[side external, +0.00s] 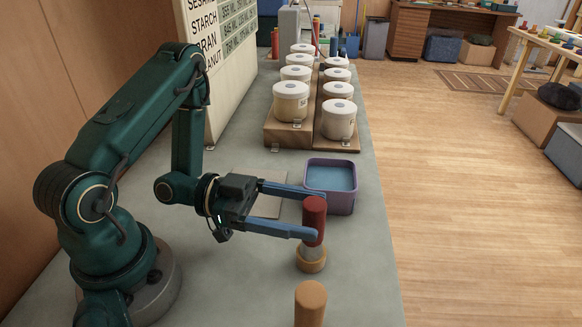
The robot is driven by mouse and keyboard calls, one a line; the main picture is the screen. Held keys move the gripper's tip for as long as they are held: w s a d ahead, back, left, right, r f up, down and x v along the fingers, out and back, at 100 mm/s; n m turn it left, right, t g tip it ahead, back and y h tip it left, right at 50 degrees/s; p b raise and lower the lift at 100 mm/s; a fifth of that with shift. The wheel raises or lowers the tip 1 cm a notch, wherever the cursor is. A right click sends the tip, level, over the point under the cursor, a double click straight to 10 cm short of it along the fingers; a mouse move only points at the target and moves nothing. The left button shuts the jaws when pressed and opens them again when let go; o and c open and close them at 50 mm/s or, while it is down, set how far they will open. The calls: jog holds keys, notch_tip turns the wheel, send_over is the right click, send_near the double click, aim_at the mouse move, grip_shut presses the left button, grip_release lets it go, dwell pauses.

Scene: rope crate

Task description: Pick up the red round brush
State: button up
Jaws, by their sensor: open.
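The red round brush (314,220) stands upright toward the right edge of the grey bench. It has a red top, a pale band below and a tan round base. My gripper (316,215) is open, with its two long blue fingers level and pointing right. The far finger passes behind the red top and the near finger crosses in front of its lower part. The brush stands between the fingers near their tips. I cannot tell whether either finger touches it.
A tan cylinder (310,302) stands nearer the camera. A purple tub with blue contents (331,162) is just behind the brush. Several white-lidded jars (290,101) stand on wooden stands farther back. A sign board (222,60) stands at the left. The bench's right edge is close.

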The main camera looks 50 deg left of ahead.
jog(key=shift+x, duration=2.6)
grip_shut()
